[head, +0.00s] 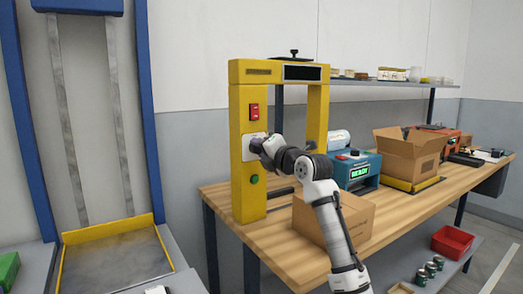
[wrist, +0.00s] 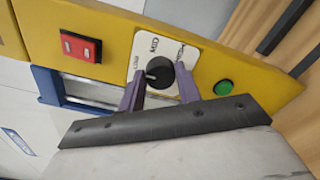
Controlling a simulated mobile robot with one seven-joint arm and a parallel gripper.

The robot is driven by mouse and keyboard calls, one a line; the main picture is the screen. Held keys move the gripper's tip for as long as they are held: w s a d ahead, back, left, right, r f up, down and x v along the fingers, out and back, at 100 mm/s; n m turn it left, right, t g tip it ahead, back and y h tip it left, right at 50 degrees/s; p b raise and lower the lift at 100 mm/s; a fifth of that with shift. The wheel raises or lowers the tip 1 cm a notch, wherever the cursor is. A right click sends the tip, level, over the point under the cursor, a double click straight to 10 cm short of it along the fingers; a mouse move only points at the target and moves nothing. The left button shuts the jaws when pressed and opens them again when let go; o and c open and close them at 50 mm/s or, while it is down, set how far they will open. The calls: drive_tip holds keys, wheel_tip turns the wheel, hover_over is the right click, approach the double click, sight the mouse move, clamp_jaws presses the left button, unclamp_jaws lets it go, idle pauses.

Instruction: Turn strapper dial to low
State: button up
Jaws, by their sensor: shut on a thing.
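The yellow strapper (head: 250,180) stands on the wooden bench, with a white dial plate (head: 249,148) on its front post. In the wrist view the black round dial (wrist: 161,72) sits on this plate. Small labels surround it; one looks like MED, the others are hard to read. A pale mark on the dial points toward the left side of the plate. My gripper (wrist: 160,86) is shut on the dial, one purple finger on each side. In the head view my gripper (head: 262,146) reaches the plate and hides the dial.
A red switch (head: 254,112) is above the plate and a green button (head: 254,179) below it. A cardboard box (head: 345,225) stands close to my arm. A teal READY unit (head: 358,170) and an open carton (head: 410,155) are farther right.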

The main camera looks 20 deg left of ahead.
drive_tip(key=o, duration=1)
drive_tip(key=shift+c, duration=0.2)
drive_tip(key=b+v, duration=0.2)
drive_tip(key=v, duration=1.1)
drive_tip(key=shift+s+d, duration=0.25)
drive_tip(key=shift+d, duration=0.05)
